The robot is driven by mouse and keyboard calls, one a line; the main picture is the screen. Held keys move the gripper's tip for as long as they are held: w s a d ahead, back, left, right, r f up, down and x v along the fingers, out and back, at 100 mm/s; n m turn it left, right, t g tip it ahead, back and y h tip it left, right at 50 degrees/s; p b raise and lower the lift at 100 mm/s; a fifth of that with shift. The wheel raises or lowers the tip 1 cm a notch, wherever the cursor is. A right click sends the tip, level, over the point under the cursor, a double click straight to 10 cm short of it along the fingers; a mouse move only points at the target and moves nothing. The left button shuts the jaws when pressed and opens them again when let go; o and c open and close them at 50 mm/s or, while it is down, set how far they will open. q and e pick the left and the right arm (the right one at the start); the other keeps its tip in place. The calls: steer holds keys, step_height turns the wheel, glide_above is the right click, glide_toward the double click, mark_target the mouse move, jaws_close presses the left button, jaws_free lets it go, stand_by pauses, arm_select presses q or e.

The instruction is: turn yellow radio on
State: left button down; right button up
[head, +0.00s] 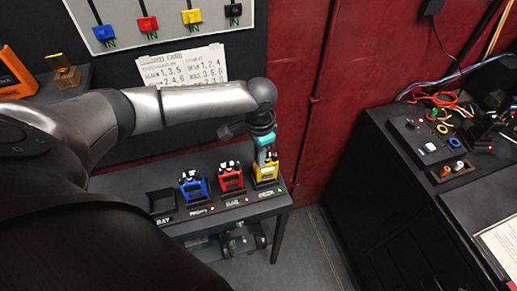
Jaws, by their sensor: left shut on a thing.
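The yellow radio (267,173) stands upright at the right end of a row of radios on a small dark table. My left gripper (264,153) reaches down from above onto its top and is shut on it. The fingers hide part of the radio's top, so I cannot tell which part they grip. A small green light shows in front of the yellow radio. My right gripper is not in view.
A red radio (231,178) and a blue radio (194,187) stand left of the yellow one, beside an empty bay (161,200). A dark cabinet (420,165) with cables is at the right. A printed sheet (182,68) hangs behind my arm.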

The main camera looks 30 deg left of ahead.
arm_select(q)
steer(key=c, duration=0.8)
jaws_free()
step_height(320, 180, up, 15)
steer(key=shift+d, duration=0.2)
steer(key=shift+s+r, duration=0.1)
